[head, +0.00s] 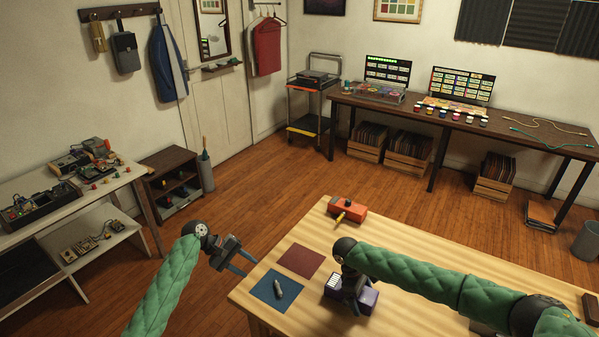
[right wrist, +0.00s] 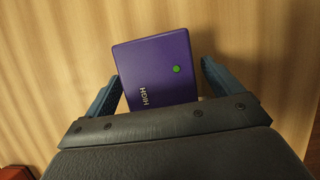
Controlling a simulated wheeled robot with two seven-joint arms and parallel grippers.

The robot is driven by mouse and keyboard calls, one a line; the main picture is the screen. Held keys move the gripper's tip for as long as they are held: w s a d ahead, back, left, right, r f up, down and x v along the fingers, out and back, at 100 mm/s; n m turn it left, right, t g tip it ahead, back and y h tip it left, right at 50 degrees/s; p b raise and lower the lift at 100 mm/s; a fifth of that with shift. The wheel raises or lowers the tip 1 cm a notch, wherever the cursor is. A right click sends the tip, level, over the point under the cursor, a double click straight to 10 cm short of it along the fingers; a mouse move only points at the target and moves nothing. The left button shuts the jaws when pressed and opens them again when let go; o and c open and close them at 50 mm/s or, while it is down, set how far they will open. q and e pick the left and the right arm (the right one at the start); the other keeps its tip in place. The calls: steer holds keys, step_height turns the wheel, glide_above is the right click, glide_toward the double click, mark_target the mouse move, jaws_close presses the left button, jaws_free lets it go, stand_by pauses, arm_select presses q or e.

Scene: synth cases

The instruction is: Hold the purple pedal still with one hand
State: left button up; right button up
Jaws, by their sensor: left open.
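The purple pedal (head: 370,297) lies on the wooden table (head: 420,265), partly hidden under my right gripper (head: 352,300) in the head view. In the right wrist view the purple pedal (right wrist: 155,72) shows a green dot and the word HIGH. It lies between the two blue fingers of my right gripper (right wrist: 158,80), slightly turned against them, with a visible gap on the right side. The right gripper looks open around it. My left gripper (head: 243,264) is open and empty beside the table's left edge, away from the pedal.
A blue mat (head: 265,291) with a small grey object (head: 279,290) and a dark red mat (head: 300,261) lie left of the pedal. An orange box (head: 350,207) with a yellow part sits at the table's far corner. The table's middle back is clear.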

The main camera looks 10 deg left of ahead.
steer(key=v, duration=1.2)
stand_by(0.3)
step_height(320, 180, up, 10)
steer(key=p, duration=0.8)
steer(key=shift+p, duration=0.4)
